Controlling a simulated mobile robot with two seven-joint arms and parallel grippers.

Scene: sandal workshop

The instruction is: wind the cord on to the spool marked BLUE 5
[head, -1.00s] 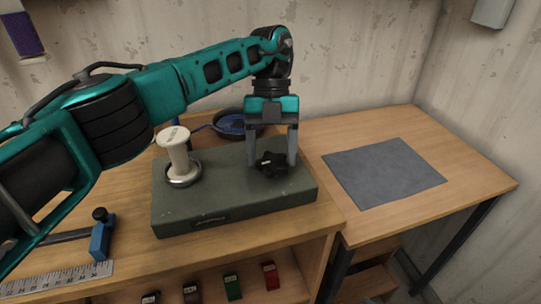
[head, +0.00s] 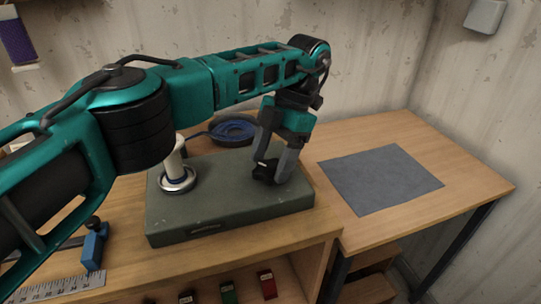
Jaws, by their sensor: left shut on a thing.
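A cream spool (head: 175,163) stands upright in a round metal holder (head: 177,180) on the left part of a grey-green winder box (head: 225,213). My arm hides its top, and no marking on it can be read. My left gripper (head: 270,172) is shut on the black knob (head: 264,172) at the right of the box and is tilted. A coil of blue cord (head: 233,130) lies in a dark dish behind the box, and a strand runs from it towards the spool. My right gripper is not in view.
A grey mat (head: 380,179) lies on the bare table to the right. A steel ruler (head: 60,286) and a blue clamp-like tool (head: 93,246) are at the front left. Small coloured blocks (head: 268,284) sit on the shelf below. A purple spool (head: 15,40) hangs on the wall.

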